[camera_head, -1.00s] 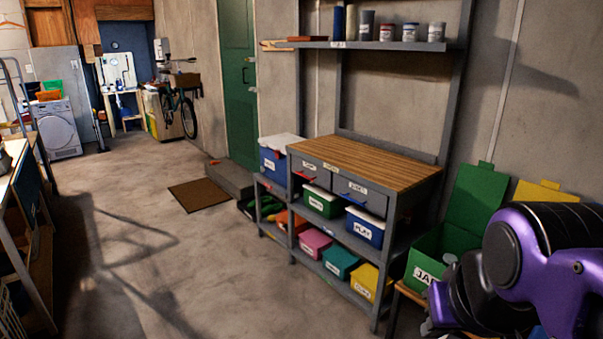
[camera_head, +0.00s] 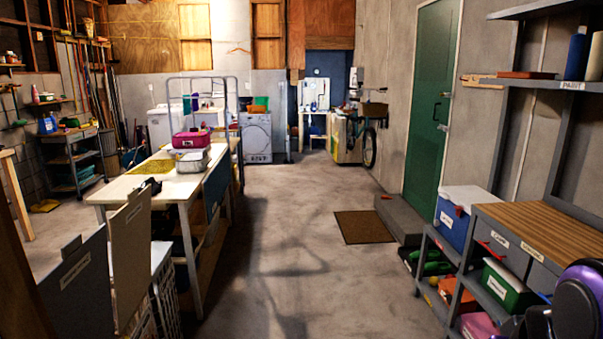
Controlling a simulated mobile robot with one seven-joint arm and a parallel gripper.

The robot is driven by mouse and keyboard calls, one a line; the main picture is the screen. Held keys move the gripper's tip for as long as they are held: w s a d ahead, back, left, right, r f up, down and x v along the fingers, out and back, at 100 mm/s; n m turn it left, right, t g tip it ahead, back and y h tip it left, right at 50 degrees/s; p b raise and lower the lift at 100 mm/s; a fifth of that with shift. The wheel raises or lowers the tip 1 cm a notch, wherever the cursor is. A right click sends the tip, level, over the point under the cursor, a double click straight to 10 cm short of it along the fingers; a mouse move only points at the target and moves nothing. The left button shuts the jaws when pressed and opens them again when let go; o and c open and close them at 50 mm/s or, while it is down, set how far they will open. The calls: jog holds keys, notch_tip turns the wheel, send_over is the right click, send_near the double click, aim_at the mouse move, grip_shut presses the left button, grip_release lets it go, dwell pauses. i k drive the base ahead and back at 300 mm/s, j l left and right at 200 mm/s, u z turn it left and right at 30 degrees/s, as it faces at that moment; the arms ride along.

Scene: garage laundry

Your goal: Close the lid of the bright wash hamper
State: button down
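Two hampers stand at the lower left with their lids raised. One lid is dark grey (camera_head: 80,285) and the other is light beige (camera_head: 131,265). Each lid bears a small label that I cannot read, so I cannot tell by label which is the bright wash hamper. Part of a hamper's pale wire-like side (camera_head: 165,295) shows behind the beige lid. The hamper openings and contents are mostly hidden by the lids. My purple arm shows at the lower right edge, far from the hampers. My gripper is not in view.
A long white table (camera_head: 165,187) with a pink case (camera_head: 190,139) stands just beyond the hampers. A grey workbench (camera_head: 520,240) with bins lines the right side. The concrete floor (camera_head: 290,260) between them is clear, with a brown mat (camera_head: 363,227) farther on.

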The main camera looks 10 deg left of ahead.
aim_at(130, 231)
jog(key=i+u, duration=0.8)
jog(key=i, duration=0.2)
